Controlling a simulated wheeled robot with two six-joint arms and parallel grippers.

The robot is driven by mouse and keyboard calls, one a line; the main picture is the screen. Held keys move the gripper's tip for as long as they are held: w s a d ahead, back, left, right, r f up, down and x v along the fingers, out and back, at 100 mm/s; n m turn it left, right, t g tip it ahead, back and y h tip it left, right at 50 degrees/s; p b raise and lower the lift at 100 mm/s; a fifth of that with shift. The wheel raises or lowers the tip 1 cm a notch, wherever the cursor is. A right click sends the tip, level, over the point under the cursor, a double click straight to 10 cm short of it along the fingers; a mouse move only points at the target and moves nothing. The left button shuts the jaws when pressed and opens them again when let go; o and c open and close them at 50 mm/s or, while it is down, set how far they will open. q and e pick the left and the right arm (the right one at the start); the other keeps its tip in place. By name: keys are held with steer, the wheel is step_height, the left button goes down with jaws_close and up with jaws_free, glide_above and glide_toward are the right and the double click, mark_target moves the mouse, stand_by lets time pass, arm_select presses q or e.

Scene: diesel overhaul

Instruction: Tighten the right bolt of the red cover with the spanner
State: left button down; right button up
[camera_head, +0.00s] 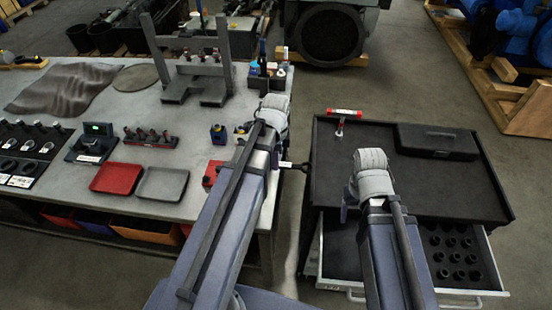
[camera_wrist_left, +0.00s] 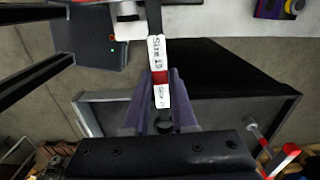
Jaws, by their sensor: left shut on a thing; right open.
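My left gripper (camera_wrist_left: 160,104) is shut on the spanner (camera_wrist_left: 160,78), with its purple fingers on either side of the handle. The spanner has white labels, one reading size 19, and a red band. Its far end leaves the top of the left wrist view. In the head view the spanner's end (camera_head: 292,165) shows right of my left arm, beyond the bench edge. A red part (camera_head: 209,177), possibly the red cover, sits at the bench edge, partly behind my arm. Its bolts cannot be made out. My right gripper (camera_head: 346,204) is open, mostly hidden by its arm over the cart.
A black tool cart (camera_head: 350,185) with an open drawer of sockets (camera_head: 455,258) stands right of the bench (camera_head: 120,205). Red (camera_head: 116,165) and grey trays (camera_head: 162,170) are on the bench.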

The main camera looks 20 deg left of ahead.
arm_select(q)
steer(key=shift+s+d+m, duration=0.25)
steer(key=shift+s+m, duration=0.75)
steer(key=shift+m, duration=0.1)
steer(key=s+m, duration=0.2)
steer(key=shift+s+m, duration=0.15)
steer(key=shift+m, duration=0.15)
steer(key=w+n+p, duration=0.1)
steer(key=w+r+n, duration=0.1)
steer(key=shift+w+r+n+p, duration=0.15)
steer(key=shift+r+n+p, duration=0.15)
steer(key=shift+p, duration=0.05)
